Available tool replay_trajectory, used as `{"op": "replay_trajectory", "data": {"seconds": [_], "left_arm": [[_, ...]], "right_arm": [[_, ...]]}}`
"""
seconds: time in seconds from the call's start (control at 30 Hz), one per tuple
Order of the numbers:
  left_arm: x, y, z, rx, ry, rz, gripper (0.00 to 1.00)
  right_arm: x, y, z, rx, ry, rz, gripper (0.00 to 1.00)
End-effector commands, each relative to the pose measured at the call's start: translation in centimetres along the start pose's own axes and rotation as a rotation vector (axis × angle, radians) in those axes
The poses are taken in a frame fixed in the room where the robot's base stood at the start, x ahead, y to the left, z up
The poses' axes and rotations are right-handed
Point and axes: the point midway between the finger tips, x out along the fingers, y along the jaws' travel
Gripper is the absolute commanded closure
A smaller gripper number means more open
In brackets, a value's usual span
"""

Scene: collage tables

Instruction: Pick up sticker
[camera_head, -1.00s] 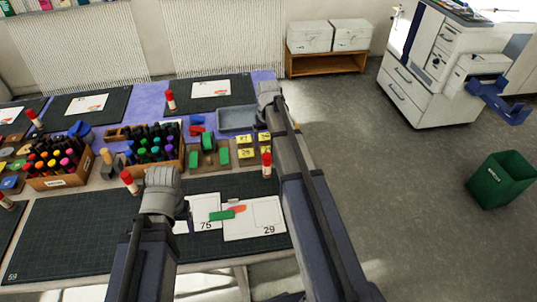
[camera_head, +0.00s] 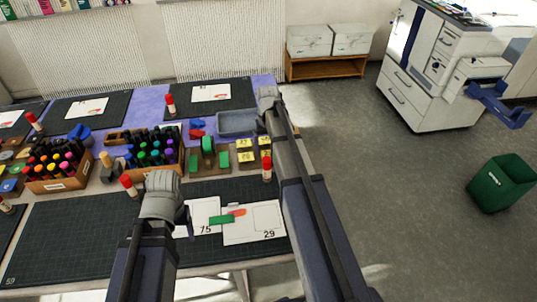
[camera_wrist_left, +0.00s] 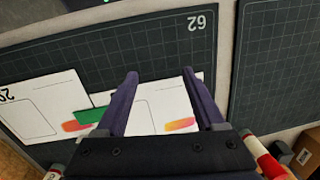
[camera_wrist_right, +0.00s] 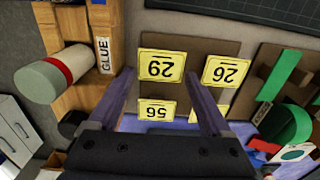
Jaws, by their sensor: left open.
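In the head view the yellow stickers (camera_head: 246,157) are small, right of the green pieces. My right gripper (camera_wrist_right: 164,88) is open over the board, with sticker 29 between its fingertips in the picture; contact cannot be told. In the head view my right arm hides most of that gripper. My left gripper (camera_wrist_left: 160,76) is open above two white cards; the card numbered 29 (camera_head: 262,231) has an orange mark.
A glue stick (camera_wrist_right: 52,75) stands beside the right gripper's fingers. Green pieces (camera_wrist_right: 285,120) lie on the neighbouring board. Marker boxes (camera_head: 150,158) and a grey tray (camera_head: 236,124) crowd the table. The black mat (camera_head: 75,235) has free room on its left.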

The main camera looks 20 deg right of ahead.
Motion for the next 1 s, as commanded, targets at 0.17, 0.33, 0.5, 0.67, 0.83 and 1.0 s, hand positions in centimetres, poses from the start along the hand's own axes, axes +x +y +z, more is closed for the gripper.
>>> {"op": "replay_trajectory", "data": {"seconds": [0.17,0.33,0.5,0.67,0.83,1.0], "left_arm": [[0.0,0.0,0.0,0.0,0.0,0.0,0.29],[0.0,0.0,0.0,0.0,0.0,0.0,0.29],[0.0,0.0,0.0,0.0,0.0,0.0,0.29],[-0.5,-0.1,0.0,0.0,0.0,0.0,0.29],[-2.0,-0.2,0.1,0.0,0.0,0.0,0.29],[-4.3,-0.4,0.2,0.0,0.0,0.0,0.29]], "right_arm": [[0.0,0.0,0.0,0.0,0.0,0.0,0.39],[0.0,0.0,0.0,0.0,0.0,0.0,0.52],[0.0,0.0,0.0,0.0,0.0,0.0,0.52],[-0.5,0.0,0.0,0.0,0.0,0.0,0.52],[-2.0,0.0,0.0,0.0,0.0,0.0,0.52],[-4.4,0.0,0.0,0.0,0.0,0.0,0.52]]}}
